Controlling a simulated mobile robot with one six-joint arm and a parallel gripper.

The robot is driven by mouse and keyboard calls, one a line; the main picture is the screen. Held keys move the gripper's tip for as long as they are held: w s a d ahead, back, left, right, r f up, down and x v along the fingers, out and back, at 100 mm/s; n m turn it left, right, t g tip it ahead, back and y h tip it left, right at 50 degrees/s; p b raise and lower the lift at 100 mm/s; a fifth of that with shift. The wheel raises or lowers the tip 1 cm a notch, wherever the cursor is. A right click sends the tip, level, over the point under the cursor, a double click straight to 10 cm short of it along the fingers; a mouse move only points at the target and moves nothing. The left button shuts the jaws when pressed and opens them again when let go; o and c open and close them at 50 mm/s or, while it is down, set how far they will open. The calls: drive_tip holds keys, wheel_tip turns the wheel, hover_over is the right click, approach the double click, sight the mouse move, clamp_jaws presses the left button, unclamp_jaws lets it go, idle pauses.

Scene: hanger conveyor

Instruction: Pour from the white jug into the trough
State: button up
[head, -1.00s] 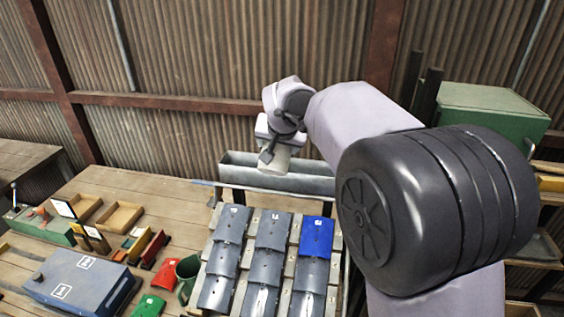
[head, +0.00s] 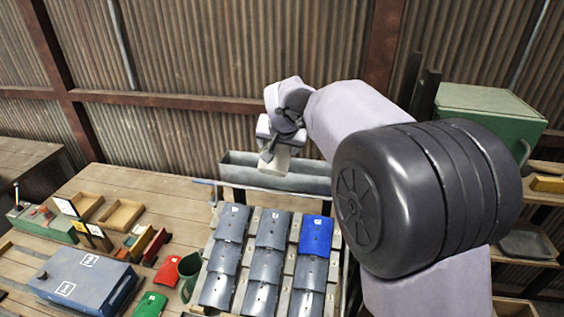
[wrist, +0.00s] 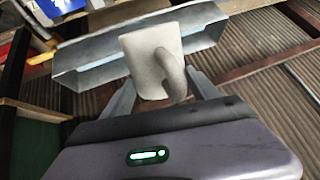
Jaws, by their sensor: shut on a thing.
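The white jug (head: 275,163) hangs at the end of my arm in the head view, over the front side of the grey metal trough (head: 305,181). In the wrist view the jug (wrist: 148,58) covers the middle of the trough (wrist: 92,76), with its curved handle toward me. My gripper (wrist: 164,82) is shut on the jug, its fingers either side of the handle; it also shows in the head view (head: 270,148). The jug looks somewhat tilted in the head view; its exact angle is unclear. I see no stream, and the jug's inside is hidden.
A slatted rack of grey tiles (head: 268,262) with one blue tile (head: 316,236) stands in front of the trough. A corrugated wall rises behind.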

drive_tip(key=shift+w+d+f+g+p, duration=0.1)
drive_tip(key=shift+w+g+p, duration=0.35)
drive_tip(key=shift+p, duration=1.95)
drive_tip(key=shift+w+d+f+g+p, duration=0.1)
drive_tip(key=shift+g+p, duration=0.65)
drive_tip(key=shift+p, duration=1.6)
drive_tip(key=shift+w+f+m+g+y+p, duration=0.4)
drive_tip(key=shift+g+p, duration=0.6)
drive_tip(key=shift+p, duration=2.85)
